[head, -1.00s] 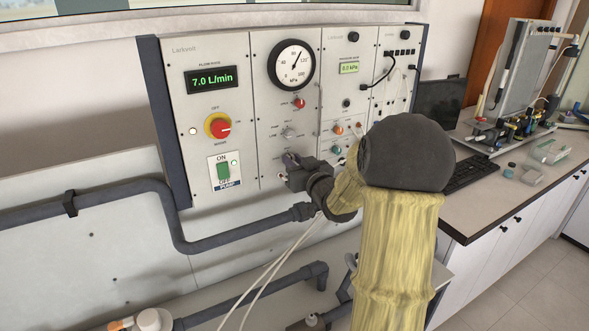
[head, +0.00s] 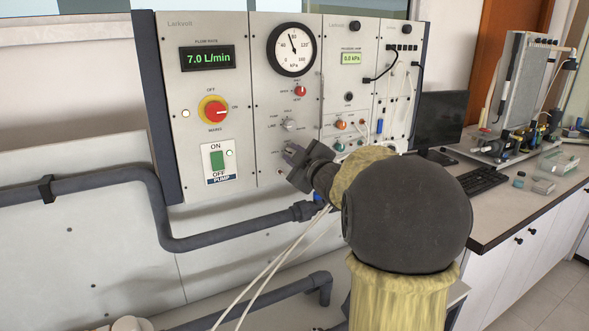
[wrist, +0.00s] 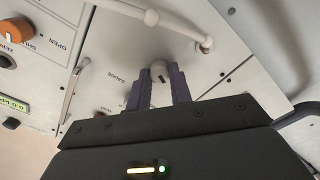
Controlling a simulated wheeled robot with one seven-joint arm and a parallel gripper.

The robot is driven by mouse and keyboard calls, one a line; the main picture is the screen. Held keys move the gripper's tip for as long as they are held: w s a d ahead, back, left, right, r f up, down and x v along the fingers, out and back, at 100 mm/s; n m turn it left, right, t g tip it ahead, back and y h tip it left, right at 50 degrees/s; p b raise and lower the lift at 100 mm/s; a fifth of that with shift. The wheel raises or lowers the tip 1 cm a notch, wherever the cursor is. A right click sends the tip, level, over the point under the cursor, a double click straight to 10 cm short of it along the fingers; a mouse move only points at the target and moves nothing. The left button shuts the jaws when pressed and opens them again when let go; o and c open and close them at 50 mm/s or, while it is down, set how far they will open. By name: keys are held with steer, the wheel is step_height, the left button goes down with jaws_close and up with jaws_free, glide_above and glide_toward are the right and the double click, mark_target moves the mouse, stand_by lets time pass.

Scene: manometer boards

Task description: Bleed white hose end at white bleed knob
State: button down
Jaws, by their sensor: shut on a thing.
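My gripper (head: 292,154) is at the lower part of the gauge panel in the head view. In the wrist view its two dark purple fingers (wrist: 157,88) are shut on a small white knob (wrist: 158,72) with a dark mark, one finger on each side. In the head view the knob is hidden by the gripper. Pale hoses (head: 270,268) also hang down below my gripper in the head view. I cannot tell which one is the white hose.
The round gauge (head: 291,50) has its needle up and slightly left. The flow display (head: 208,58) reads 7.0 L/min. A red knob (head: 300,90) and a grey knob (head: 288,125) sit above my gripper. A dark pipe (head: 235,234) runs below the panel.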

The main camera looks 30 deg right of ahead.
steer(key=shift+f+n+b, duration=0.15)
steer(key=shift+n+b, duration=1.75)
steer(key=shift+n, duration=0.4)
steer(key=c, duration=1.3)
jaws_free()
steer(key=shift+o, duration=0.2)
steer(key=s, duration=1.7)
steer(key=shift+s+d, duration=0.2)
steer(key=shift+d, duration=0.05)
